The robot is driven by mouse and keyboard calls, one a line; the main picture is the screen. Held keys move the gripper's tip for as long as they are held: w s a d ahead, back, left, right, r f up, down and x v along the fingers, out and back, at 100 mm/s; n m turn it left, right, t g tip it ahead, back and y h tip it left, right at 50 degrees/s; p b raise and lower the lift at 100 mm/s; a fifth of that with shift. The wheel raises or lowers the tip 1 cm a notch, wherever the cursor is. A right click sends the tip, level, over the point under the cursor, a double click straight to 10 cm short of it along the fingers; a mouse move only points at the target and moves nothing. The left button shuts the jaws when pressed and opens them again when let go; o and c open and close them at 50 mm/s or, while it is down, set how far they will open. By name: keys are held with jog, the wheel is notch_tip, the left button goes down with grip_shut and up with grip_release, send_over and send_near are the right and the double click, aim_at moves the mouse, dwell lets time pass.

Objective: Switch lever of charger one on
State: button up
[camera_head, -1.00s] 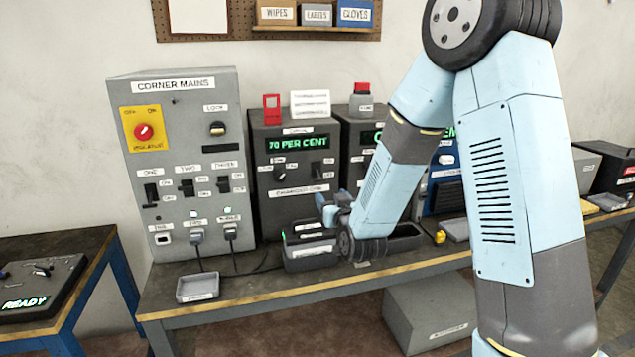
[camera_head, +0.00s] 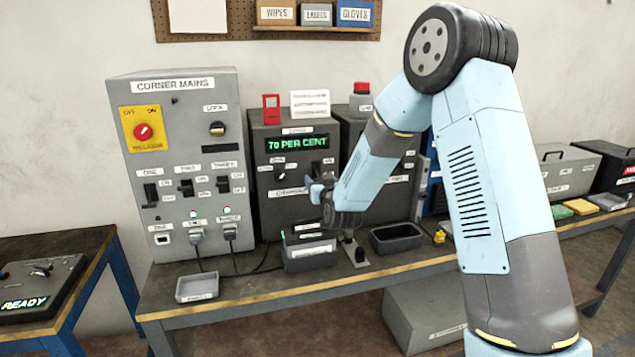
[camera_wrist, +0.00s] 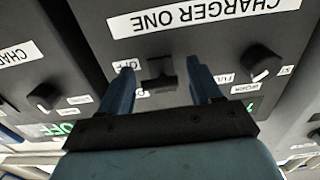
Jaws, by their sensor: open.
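Charger one (camera_head: 262,150) is a dark grey box on the bench with a green display reading 70 PER CENT. It fills much of the wrist view upside down, with its CHARGER ONE label (camera_wrist: 200,15). Its small black lever (camera_wrist: 160,70) has an OFF label beside one end and another label, partly hidden, near the other. The lever appears to sit towards the OFF end. My gripper (camera_wrist: 162,78) is open, with one blue finger on each side of the lever. In the head view my gripper (camera_head: 318,186) is at the front of charger one and hides part of it.
A black knob (camera_wrist: 262,60) with FULL and WORK labels is beside the lever. The corner mains cabinet (camera_head: 184,110) stands left of charger one, with cables to its sockets. A grey box (camera_head: 310,262) and a dark tray (camera_head: 397,240) lie on the bench below my arm.

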aim_at(317, 173)
jog(key=c, duration=1)
jog(key=shift+s+a, duration=0.1)
jog(key=shift+a, duration=0.2)
jog(key=shift+c, duration=0.2)
jog(key=shift+d, duration=0.2)
jog(key=shift+s+d+r+g+h, duration=0.1)
jog(key=shift+r+g+h, duration=0.35)
jog(key=shift+g, duration=0.8)
jog(key=shift+s+r+g+h, duration=0.1)
jog(key=shift+r+g+h, duration=0.15)
jog(key=shift+r+g, duration=0.7)
jog(key=shift+w+r+g+h, duration=0.1)
jog(key=shift+r+g+h, duration=0.1)
jog(key=shift+g, duration=0.55)
jog(key=shift+r+g+h, duration=0.1)
jog(key=shift+g+h, duration=0.1)
jog(key=shift+g, duration=0.55)
jog(key=shift+w+r+g, duration=0.1)
jog(key=shift+r+g, duration=0.1)
jog(key=shift+g, duration=0.5)
jog(key=shift+w+r+g+h, duration=0.1)
jog(key=shift+r+g+h, duration=0.15)
jog(key=shift+g, duration=0.35)
